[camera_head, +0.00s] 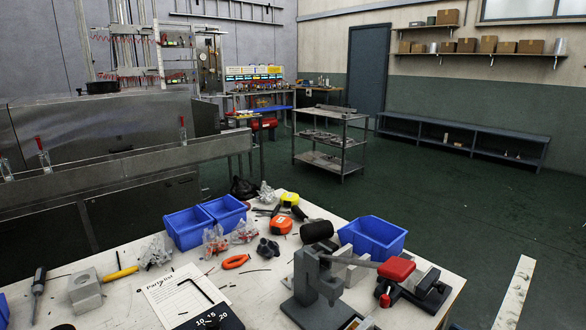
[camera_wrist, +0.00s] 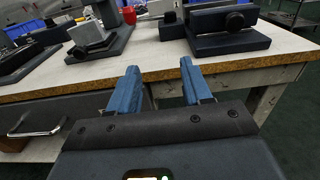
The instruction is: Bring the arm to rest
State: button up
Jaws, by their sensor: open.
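My gripper (camera_wrist: 158,88) shows in the wrist view, with two blue fingers spread apart and nothing between them. It is in front of the edge of the workbench (camera_wrist: 232,77), and the fingertips overlap the bench edge in the picture. I cannot tell the exact gap between the fingertips and the bench. In the head view neither my gripper nor my arm can be made out for certain.
The cluttered workbench (camera_head: 262,262) holds blue bins (camera_head: 372,238), a grey press (camera_head: 318,285) and loose tools. A wheeled cart (camera_head: 331,140) stands behind it. A drawer handle (camera_wrist: 36,125) juts out below the bench top. Open green floor lies to the right.

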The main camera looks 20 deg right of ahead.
jog(key=s+a+f+n+g+h, duration=0.3)
jog(key=s+a+f+n, duration=0.25)
jog(key=s+a, duration=0.25)
jog(key=s+a+f+n+g+h, duration=0.3)
jog(key=s+a+f+n, duration=0.2)
jog(key=s+a+n, duration=0.3)
jog(key=s+a+r+n+t, duration=0.1)
jog(key=s+a+r+n, duration=0.2)
jog(key=r+n, duration=0.3)
jog(key=s+a+r+n+t, duration=0.2)
jog(key=s+r+n, duration=0.3)
jog(key=r, duration=0.4)
jog(key=s+a+r+n+t, duration=0.1)
jog(key=s+a+r+n, duration=0.3)
jog(key=r+n, duration=0.3)
jog(key=shift+s+a+r, duration=0.15)
jog(key=shift+a+r, duration=0.3)
jog(key=shift+r, duration=0.2)
